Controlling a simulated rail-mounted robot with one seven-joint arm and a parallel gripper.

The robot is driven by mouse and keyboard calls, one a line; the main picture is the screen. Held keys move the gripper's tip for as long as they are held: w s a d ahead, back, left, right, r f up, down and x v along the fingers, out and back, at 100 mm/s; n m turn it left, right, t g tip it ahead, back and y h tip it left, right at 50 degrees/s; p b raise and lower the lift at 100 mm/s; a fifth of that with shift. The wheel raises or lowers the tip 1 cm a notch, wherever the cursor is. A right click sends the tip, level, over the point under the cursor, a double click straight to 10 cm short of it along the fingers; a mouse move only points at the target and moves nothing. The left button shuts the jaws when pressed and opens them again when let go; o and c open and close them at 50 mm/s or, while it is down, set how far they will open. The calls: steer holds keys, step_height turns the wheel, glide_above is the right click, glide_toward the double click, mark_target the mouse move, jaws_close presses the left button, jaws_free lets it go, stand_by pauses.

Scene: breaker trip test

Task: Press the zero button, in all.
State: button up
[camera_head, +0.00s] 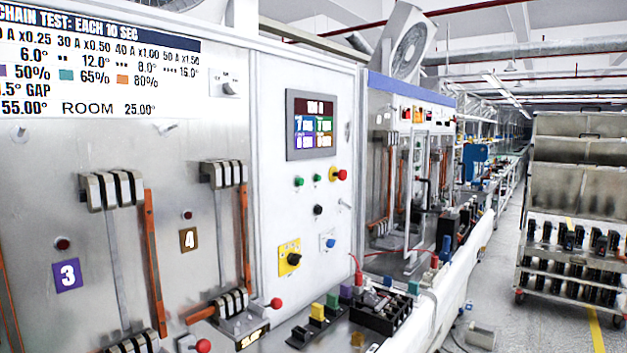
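A white control panel (262,130) stands at the picture's centre with a small dark display (311,125) in its upper part. Below it are two green buttons (299,181), a red button on a yellow base (340,174) and a black button (318,210). Lower down are a black knob on a yellow plate (290,257) and a blue button on a white plate (328,242). I cannot read a zero label on any button. My gripper is not in view.
Steel panels with breaker lever units numbered 3 (67,275) and 4 (189,239) stand at left. A bench with coloured blocks and a black terminal block (381,311) runs along below. A shelf trolley (576,200) stands at right, with grey floor between.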

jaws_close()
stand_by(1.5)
